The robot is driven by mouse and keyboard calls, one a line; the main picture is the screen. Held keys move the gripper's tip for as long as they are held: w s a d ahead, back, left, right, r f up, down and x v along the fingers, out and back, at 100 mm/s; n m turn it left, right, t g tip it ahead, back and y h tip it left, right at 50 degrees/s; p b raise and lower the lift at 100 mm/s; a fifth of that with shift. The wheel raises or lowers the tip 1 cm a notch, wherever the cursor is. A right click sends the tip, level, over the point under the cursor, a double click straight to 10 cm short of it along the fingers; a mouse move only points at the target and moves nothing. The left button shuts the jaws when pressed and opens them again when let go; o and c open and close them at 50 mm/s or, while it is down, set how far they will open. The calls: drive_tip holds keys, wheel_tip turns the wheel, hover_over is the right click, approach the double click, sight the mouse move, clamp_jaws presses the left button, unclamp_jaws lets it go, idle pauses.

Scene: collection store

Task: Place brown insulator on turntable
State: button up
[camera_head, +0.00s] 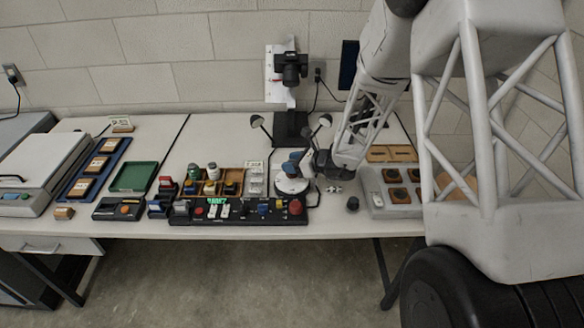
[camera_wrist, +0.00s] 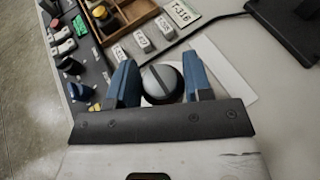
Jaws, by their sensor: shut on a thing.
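My gripper (camera_head: 293,165), with blue fingers, is low over the white turntable (camera_head: 291,186) in the head view. Whether the piece touches the turntable, I cannot tell. In the head view the fingers and wrist mostly hide the held piece.
A black control panel (camera_head: 240,212) with buttons lies in front of the turntable. A wooden compartment tray (camera_head: 222,176) and small grey blocks (camera_head: 255,188) are to the left. A black stand with a camera (camera_head: 290,125) rises behind. A grey tray (camera_head: 380,207) stands to the right.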

drive_tip(key=shift+f, duration=1)
drive_tip(key=shift+f, duration=0.1)
drive_tip(key=o, duration=1)
drive_tip(key=shift+c, duration=0.2)
drive_tip(key=v, duration=1.2)
drive_tip(key=shift+s, duration=0.1)
